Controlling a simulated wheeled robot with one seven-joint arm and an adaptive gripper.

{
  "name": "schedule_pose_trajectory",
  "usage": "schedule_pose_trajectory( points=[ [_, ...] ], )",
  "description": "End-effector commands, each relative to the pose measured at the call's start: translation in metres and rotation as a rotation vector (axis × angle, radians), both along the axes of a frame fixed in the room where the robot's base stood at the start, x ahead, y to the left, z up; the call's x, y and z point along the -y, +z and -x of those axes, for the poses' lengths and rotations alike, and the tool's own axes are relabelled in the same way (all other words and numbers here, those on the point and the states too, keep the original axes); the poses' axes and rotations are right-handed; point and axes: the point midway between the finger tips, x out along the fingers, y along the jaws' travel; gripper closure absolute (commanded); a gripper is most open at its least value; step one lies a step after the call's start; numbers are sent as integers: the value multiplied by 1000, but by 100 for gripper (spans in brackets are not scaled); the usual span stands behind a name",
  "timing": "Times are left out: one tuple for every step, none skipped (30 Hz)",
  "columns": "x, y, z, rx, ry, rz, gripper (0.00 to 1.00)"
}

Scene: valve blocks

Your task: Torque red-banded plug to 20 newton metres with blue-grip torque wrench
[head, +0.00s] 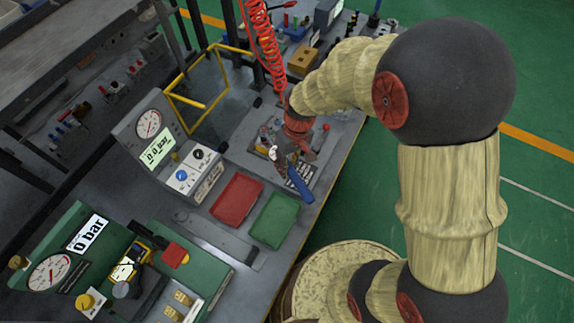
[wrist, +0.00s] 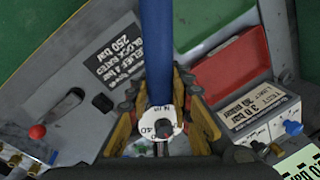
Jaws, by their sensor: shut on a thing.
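My gripper (head: 288,158) is shut on the blue-grip torque wrench (head: 299,187), above the grey valve block plate (head: 310,168). In the wrist view the blue grip (wrist: 157,50) runs up between the fingers of my gripper (wrist: 160,115), with a white numbered collar near the fingertips. The wrench's far end is hidden. I cannot make out a red-banded plug in either view.
A red tray (head: 237,199) and a green tray (head: 274,220) lie in front of the plate. A gauge box (head: 165,150) reading 0.0 bar stands to the left. A red coiled hose (head: 262,45) hangs behind. The bench's right edge is close to the plate.

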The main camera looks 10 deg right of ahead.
Motion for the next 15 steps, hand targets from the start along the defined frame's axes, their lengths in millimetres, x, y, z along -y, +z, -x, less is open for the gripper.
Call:
schedule_pose_trajectory(
  points=[
    [0, -1, -1, 2, 0, -1, 100],
    [0, -1, -1, 2, 0, -1, 100],
    [0, -2, -1, 2, 0, -1, 100],
    [0, -3, -1, 2, 0, -1, 100],
    [0, -4, -1, 2, 0, -1, 100],
    [0, -4, -1, 2, 0, -1, 100],
    [0, -5, -1, 2, 0, -1, 100],
    [0, -6, -1, 2, 0, -1, 100],
    [0, -7, -1, 2, 0, -1, 100],
    [0, -7, -1, 2, 0, -1, 100],
    [0, -8, -1, 2, 0, -1, 100],
    [0, -9, -1, 2, 0, -1, 100],
    [0, -9, -1, 2, 0, -1, 100],
    [0, -10, -1, 2, 0, -1, 100],
    [0, -11, -1, 2, 0, -1, 100]
  ],
)
